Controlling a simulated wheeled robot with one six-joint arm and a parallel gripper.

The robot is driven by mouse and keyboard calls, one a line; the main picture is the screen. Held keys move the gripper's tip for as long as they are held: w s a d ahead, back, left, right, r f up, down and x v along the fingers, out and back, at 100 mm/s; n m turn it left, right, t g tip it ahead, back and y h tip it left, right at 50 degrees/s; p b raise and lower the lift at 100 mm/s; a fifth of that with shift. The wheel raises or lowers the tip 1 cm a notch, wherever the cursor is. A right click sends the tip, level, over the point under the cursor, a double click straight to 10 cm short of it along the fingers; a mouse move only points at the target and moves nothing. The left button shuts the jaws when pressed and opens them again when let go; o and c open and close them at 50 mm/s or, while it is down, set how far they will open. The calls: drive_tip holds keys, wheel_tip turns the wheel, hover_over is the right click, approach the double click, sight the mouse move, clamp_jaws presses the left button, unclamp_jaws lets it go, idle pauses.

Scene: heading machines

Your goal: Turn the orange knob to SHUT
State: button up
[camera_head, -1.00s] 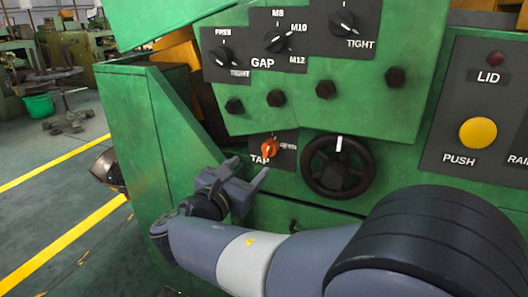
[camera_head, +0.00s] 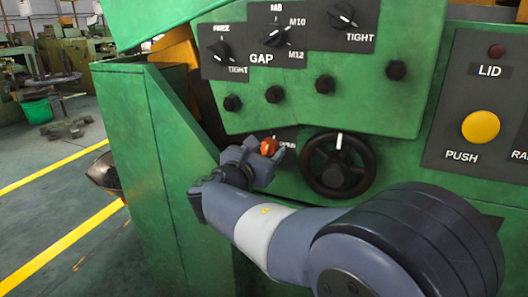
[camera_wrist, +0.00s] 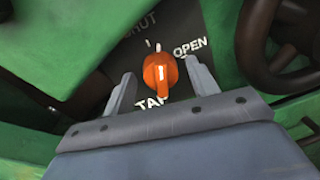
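The orange knob (camera_head: 269,146) is on the green machine's small TAP plate, left of the black handwheel. In the wrist view the knob (camera_wrist: 160,72) sits between the fingers of my gripper (camera_wrist: 159,69), with a gap showing on each side. My gripper (camera_head: 264,158) is open. SHUT is printed up and left of the knob, partly cut off, and OPEN up and right. The knob's ridge runs roughly up and down in the wrist view; I cannot tell exactly which mark it points to. In the head view my gripper hides most of the plate.
The black handwheel (camera_head: 338,165) is close to the right of the knob and shows at the wrist view's upper right (camera_wrist: 285,50). Above are the GAP dials (camera_head: 275,38) and several black bolts. A yellow PUSH button (camera_head: 480,127) is at the right.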

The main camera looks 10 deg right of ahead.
drive_tip(key=c, duration=0.9)
drive_tip(key=n+p, duration=0.1)
drive_tip(key=p, duration=0.2)
drive_tip(key=shift+r, duration=0.25)
drive_tip(key=shift+n+p, duration=0.8)
drive_tip(key=shift+p, duration=0.2)
drive_tip(key=shift+f+n+p, duration=0.25)
drive_tip(key=shift+n+p, duration=0.35)
drive_tip(key=shift+p, duration=0.2)
drive_tip(key=o, duration=1)
drive_tip(key=shift+a, duration=0.1)
